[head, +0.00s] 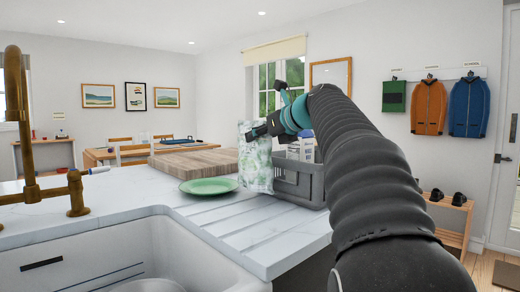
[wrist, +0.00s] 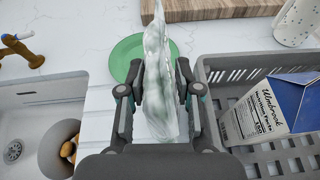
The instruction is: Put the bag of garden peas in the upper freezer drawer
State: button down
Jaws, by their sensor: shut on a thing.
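A pale green and white bag of garden peas (head: 256,160) hangs upright from my gripper (head: 262,130) in the head view, above the counter between the green plate and the grey crate. In the wrist view the bag (wrist: 159,85) stands between the two fingers of my gripper (wrist: 160,88), which are shut on it. Its printing cannot be read. No freezer or freezer drawer shows in either view.
A green plate (head: 208,186) and a wooden board (head: 196,162) lie on the counter. A grey crate (wrist: 215,75) holds a blue and white carton (wrist: 268,108). The white sink (head: 130,258) and brass tap (head: 75,192) are at the left.

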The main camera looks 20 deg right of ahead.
aim_at(259, 147)
jog(key=shift+f+b, duration=0.45)
jog(key=shift+f, duration=1.05)
jog(key=c, duration=0.8)
grip_release()
jog(key=shift+f, duration=0.15)
